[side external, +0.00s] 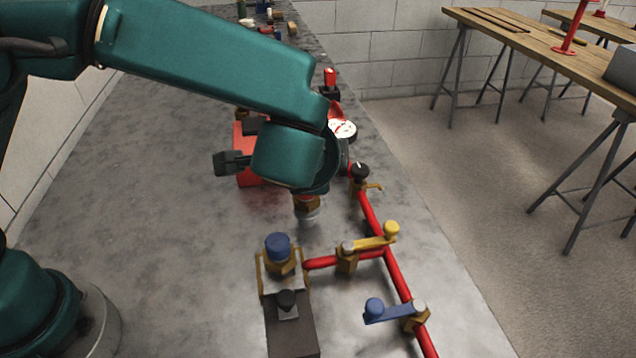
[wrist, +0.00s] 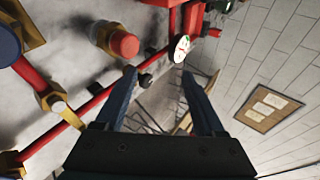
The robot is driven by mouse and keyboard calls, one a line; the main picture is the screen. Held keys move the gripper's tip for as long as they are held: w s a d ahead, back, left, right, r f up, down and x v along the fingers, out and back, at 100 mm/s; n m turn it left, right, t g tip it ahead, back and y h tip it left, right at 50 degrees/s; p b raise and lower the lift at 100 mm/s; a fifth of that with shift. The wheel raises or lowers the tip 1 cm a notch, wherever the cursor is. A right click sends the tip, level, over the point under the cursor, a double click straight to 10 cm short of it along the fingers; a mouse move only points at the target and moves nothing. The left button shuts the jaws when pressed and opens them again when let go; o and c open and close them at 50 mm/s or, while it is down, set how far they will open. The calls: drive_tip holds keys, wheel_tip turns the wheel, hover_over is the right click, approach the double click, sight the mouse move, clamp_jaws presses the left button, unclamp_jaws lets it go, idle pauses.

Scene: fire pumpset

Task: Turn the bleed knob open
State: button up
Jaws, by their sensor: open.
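The bleed knob looks to be the small black knob (side external: 360,170) on a brass fitting with a short spout, on the red pipe right of my wrist in the side view. In the wrist view a dark knob (wrist: 145,80) shows between my finger tips, closer to the left one. My gripper (wrist: 158,74) is open, its two fingers apart with nothing held. Whether a finger touches the knob cannot be told. In the side view my wrist hides most of the gripper.
A white-faced gauge (side external: 343,129) stands just behind the knob. A yellow lever (side external: 375,242), a blue lever (side external: 390,312) and a blue cap (side external: 278,246) stand nearer the front. A red-ended brass fitting (wrist: 122,43) is left of my fingers. The bench's left side is bare.

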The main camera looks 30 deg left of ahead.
sight(357, 171)
drive_tip(key=s+d+f+m+t+h, duration=0.1)
drive_tip(key=s+m+t+h, duration=0.1)
drive_tip(key=m, duration=1)
drive_tip(key=s+d+f+m+t+h, duration=0.1)
drive_tip(key=s+m+t+h, duration=0.15)
drive_tip(key=m, duration=0.95)
drive_tip(key=x, duration=1.2)
drive_tip(key=shift+w+f, duration=0.1)
drive_tip(key=shift+f, duration=0.2)
clamp_jaws()
